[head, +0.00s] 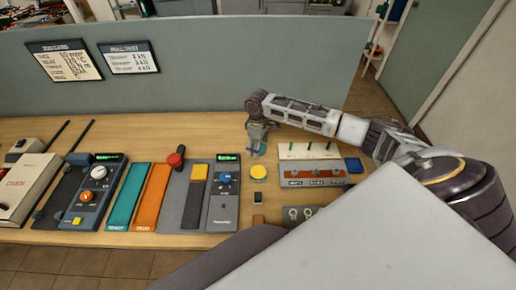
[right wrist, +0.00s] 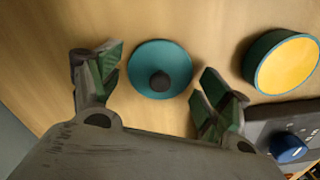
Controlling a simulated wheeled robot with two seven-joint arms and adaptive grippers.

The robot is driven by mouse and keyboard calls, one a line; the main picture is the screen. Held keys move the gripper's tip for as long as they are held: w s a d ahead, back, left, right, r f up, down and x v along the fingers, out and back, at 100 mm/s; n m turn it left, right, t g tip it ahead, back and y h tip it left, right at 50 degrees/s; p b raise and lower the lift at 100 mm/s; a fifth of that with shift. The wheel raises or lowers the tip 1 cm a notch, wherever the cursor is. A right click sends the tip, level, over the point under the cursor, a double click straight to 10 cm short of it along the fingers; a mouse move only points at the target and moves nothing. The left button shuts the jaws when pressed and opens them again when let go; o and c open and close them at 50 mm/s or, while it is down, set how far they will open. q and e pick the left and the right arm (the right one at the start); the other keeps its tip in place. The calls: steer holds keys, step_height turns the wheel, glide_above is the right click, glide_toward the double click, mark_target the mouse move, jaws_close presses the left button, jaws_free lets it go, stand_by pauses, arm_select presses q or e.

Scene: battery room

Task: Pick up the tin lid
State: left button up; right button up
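The tin lid (right wrist: 176,60) is a round teal disc with a dark knob (right wrist: 160,81) in its middle. It lies on the wooden bench in the right wrist view. My right gripper (right wrist: 163,76) is open, with one finger on each side of the lid; I see no contact. In the head view my right gripper (head: 257,152) points down at the bench and mostly hides the lid. My left gripper is not in view.
A grey device with a blue knob (head: 225,178) stands left of the tin. A rack with upright pins (head: 308,152) is to the right. A small dark object (head: 258,197) lies in front of the tin. A grey partition (head: 200,90) closes the back.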

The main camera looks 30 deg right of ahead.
steer(key=c, duration=0.4)
steer(key=shift+s, duration=0.1)
steer(key=shift+c, duration=0.7)
steer(key=shift+r, duration=0.35)
steer(key=c, duration=0.6)
steer(key=shift+r+b, duration=0.35)
steer(key=shift+r, duration=4.35)
jaws_close()
steer(key=shift+w, duration=0.2)
